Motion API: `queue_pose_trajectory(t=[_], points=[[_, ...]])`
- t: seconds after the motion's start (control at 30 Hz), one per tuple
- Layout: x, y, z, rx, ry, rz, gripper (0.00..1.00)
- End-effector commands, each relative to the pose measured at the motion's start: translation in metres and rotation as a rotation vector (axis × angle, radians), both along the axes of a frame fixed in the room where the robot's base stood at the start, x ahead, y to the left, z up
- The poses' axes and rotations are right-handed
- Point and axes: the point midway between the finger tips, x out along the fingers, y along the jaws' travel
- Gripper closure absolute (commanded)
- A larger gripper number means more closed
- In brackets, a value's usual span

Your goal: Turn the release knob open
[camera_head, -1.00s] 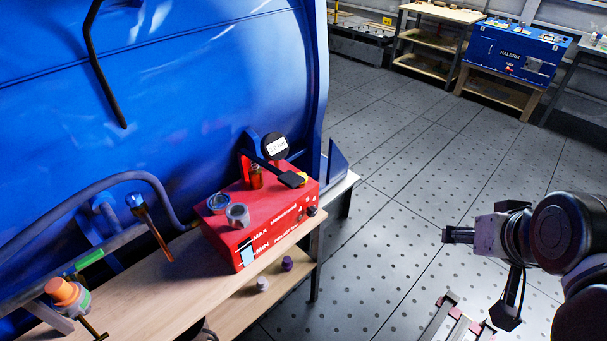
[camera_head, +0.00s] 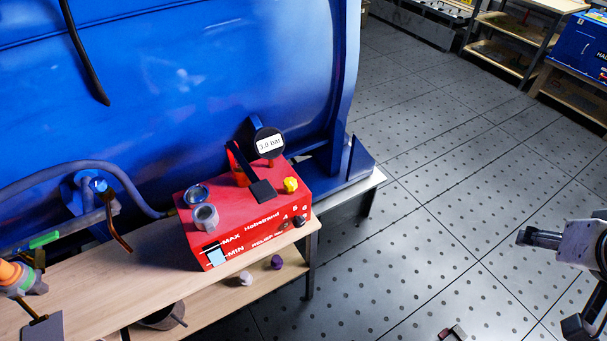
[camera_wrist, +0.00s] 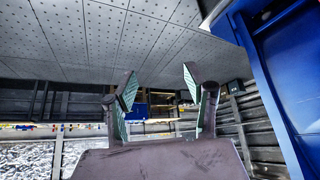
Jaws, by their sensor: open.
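A red pump box (camera_head: 265,226) stands on the wooden bench beside the blue tank. A small yellow knob (camera_head: 291,185) sits on its top at the right, beside the black lever (camera_head: 258,180). A small black knob (camera_head: 299,222) is on the front face at the right end. I cannot tell for certain which of these is the release knob. My gripper (camera_head: 537,238) is at the right edge of the head view, over the floor and well apart from the box. In the wrist view its two fingers (camera_wrist: 160,86) are spread with nothing between them.
A gauge (camera_head: 269,143) reading 3.0 bar stands behind the lever. A silver cap (camera_head: 197,194) and a grey ring-like part (camera_head: 205,216) are on the box's left top. A purple cap (camera_head: 277,262) and a white cap (camera_head: 245,278) lie on the lower shelf.

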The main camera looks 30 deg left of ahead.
Motion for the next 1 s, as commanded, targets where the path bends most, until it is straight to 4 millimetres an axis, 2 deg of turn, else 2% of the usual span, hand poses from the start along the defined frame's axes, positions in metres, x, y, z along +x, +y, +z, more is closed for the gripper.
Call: queue_pose_trajectory(t=[0.27,0.37,0.67,1.0], points=[[0.032,0.034,0.015,-0.018,0.056,0.106,0.52],[0.049,0.053,0.020,-0.029,0.084,0.160,0.52],[0.104,0.135,0.027,-0.076,0.182,0.355,0.52],[0.149,0.250,0.010,-0.141,0.289,0.576,0.52]])
